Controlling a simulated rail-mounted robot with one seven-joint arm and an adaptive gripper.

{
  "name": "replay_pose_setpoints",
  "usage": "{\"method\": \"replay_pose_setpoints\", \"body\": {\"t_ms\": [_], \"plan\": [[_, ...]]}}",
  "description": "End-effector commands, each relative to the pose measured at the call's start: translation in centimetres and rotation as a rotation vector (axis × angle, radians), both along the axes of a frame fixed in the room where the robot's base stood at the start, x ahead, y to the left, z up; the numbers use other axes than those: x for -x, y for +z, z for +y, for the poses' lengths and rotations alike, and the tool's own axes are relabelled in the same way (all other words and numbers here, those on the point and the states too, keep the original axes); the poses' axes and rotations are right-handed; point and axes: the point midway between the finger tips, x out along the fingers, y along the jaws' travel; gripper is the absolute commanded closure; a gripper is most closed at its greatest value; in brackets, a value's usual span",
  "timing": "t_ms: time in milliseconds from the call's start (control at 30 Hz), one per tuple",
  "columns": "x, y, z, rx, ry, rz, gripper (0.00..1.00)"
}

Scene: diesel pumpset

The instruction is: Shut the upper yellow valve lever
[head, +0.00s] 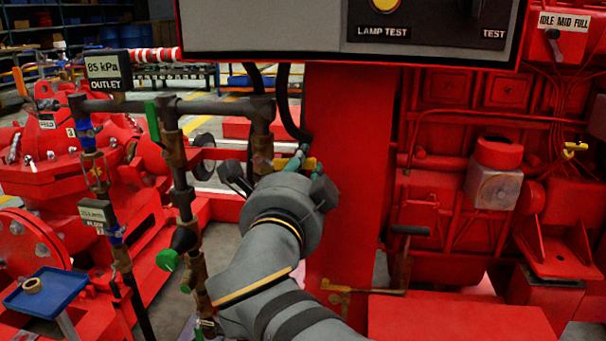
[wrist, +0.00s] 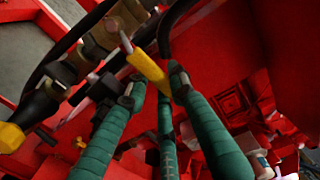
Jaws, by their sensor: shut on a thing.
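The upper yellow valve lever (head: 309,163) shows in the head view just right of a brass valve body (head: 262,150) on the dark pipe; my wrist partly hides it. In the wrist view the lever (wrist: 147,66) runs diagonally down and right from the brass fitting (wrist: 103,38). My gripper (wrist: 157,84) has teal fingers on either side of the lever's outer part and is shut on it. In the head view only the tips of my gripper (head: 296,162) show beyond my grey wrist. A lower yellow lever (head: 337,289) sits near the red post's foot.
A red post (head: 345,170) stands close to the right of my gripper. Dark pipes with an 85 kPa outlet gauge (head: 108,70) and a green-capped valve (head: 167,259) stand left. A blue tray (head: 45,293) is at lower left. A black hose (wrist: 172,28) passes near the lever.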

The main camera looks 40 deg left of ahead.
Motion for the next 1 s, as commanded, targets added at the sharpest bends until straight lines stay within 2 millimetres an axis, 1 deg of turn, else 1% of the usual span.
{"method": "replay_pose_setpoints", "body": {"t_ms": [33,100,667,700,1000], "plan": [[-0.02,-0.48,-0.01,-0.014,0.0,0.01,1.0],[-0.02,-0.55,-0.01,-0.029,0.0,0.018,1.0],[-0.01,-0.56,0.02,-0.053,0.0,0.031,1.0],[-0.01,-0.55,0.02,-0.053,0.0,0.031,0.75],[0.0,-0.52,0.02,-0.052,0.0,0.03,0.58]]}}
